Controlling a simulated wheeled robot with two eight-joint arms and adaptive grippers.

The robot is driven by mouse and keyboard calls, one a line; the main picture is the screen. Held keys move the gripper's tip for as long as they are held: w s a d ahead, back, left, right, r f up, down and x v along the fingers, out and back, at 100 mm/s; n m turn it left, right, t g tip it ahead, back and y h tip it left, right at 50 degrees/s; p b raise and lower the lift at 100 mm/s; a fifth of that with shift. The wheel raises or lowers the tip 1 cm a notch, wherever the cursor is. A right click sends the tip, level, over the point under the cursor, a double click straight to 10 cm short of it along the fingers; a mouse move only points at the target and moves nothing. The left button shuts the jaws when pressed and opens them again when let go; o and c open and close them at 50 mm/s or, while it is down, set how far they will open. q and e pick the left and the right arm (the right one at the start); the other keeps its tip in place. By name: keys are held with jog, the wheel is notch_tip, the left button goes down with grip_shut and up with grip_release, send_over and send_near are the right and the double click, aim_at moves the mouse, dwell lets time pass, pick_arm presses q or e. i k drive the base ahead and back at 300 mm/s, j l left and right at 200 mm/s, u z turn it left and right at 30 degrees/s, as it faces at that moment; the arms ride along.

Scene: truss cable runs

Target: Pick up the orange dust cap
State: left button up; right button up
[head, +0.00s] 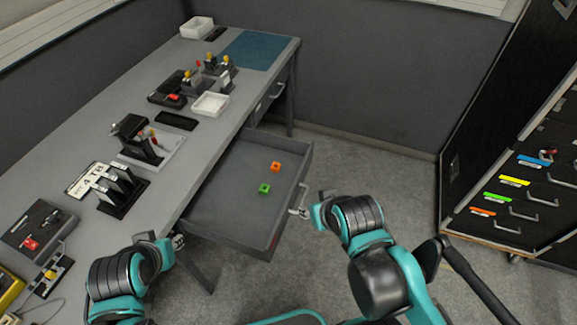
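The orange dust cap (276,167) is a small orange block lying in the open drawer (225,190), toward its far right side. A similar green block (264,188) lies just in front of it, apart from it. My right gripper (297,211) is at the drawer's front edge, by its handle (302,196); its fingers are too small to tell whether they are open or shut on it. My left gripper (179,241) is by the bench's front edge, left of the drawer's near corner. Its fingers are also too small to read. Neither gripper is at the orange cap.
The grey bench (215,143) carries black fixtures, white trays (210,104) and a blue mat (252,50). A black rack (520,165) with coloured labels and handles stands at the right. The drawer floor around both blocks is clear. Open floor lies between drawer and rack.

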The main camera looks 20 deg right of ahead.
aim_at(276, 167)
jog(key=i+z, duration=0.1)
jog(key=z, duration=0.3)
jog(key=j+z, duration=0.15)
jog(key=z, duration=0.3)
jog(key=i+j+z, duration=0.15)
jog(key=z, duration=0.25)
jog(key=j+z, duration=0.1)
jog(key=z, duration=0.3)
jog(key=i+j, duration=0.1)
jog(key=j, duration=0.4)
jog(key=i+z, duration=0.05)
